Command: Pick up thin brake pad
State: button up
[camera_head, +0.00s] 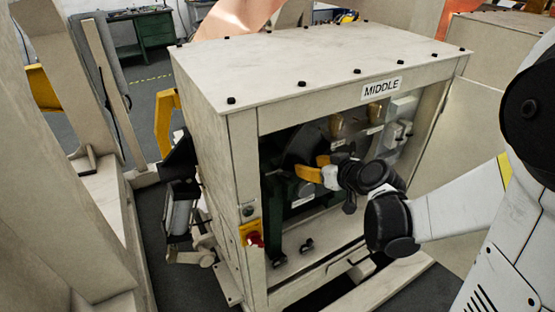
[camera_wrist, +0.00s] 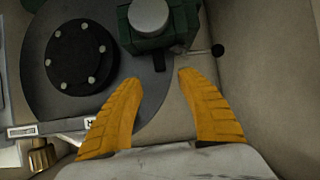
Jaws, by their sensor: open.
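My gripper (camera_head: 310,167) has yellow fingers and reaches into the open front of the cabinet marked MIDDLE. In the wrist view my gripper (camera_wrist: 159,77) is open, with nothing between its fingertips. Just beyond the tips is a dark green caliper (camera_wrist: 128,38) with a grey round cylinder on it. I cannot tell whether this is the thin brake pad. A grey disc (camera_wrist: 45,75) with a black bolted hub lies to the left, partly behind the left finger.
The beige cabinet (camera_head: 330,62) has side walls and a top close around my arm. Brass fittings (camera_head: 374,111) sit at the upper right inside. A red button (camera_head: 254,238) is on the front post.

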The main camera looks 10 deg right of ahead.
aim_at(297, 162)
jog(key=x, duration=0.3)
jog(key=shift+d+f+b, duration=0.1)
jog(key=shift+d+b, duration=0.1)
jog(key=shift+b, duration=0.2)
jog(key=b+x, duration=0.2)
jog(key=x, duration=0.4)
jog(key=shift+w+a+b, duration=0.15)
jog(key=shift+a+b, duration=0.05)
jog(key=shift+b, duration=0.1)
grip_shut()
